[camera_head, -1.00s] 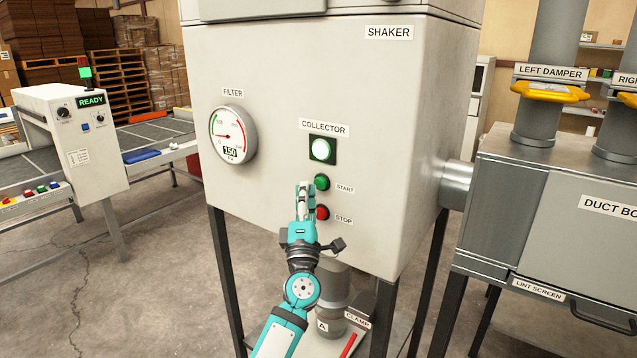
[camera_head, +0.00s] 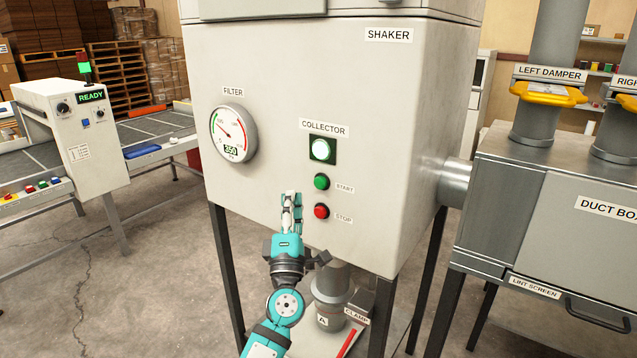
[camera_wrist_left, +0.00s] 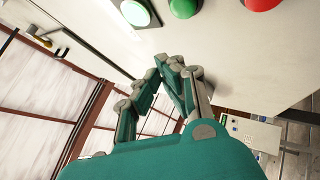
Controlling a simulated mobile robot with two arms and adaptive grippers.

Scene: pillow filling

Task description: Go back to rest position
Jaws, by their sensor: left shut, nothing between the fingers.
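My left gripper (camera_head: 291,199) is shut and empty. In the head view it points up in front of the lower part of the shaker cabinet, left of the red stop button (camera_head: 321,211) and below the green start button (camera_head: 321,182). It touches neither button. In the left wrist view the closed fingertips (camera_wrist_left: 172,62) meet, with the green button (camera_wrist_left: 184,8) and red button (camera_wrist_left: 262,3) beyond them at the top edge. The collector lamp (camera_head: 320,150) is lit. My right gripper is not in view.
The shaker cabinet (camera_head: 280,70) carries a filter gauge (camera_head: 233,133) reading about 350. The duct box (camera_head: 540,210) stands at the right. A console (camera_head: 75,135) shows READY at the left. Open floor lies between console and cabinet.

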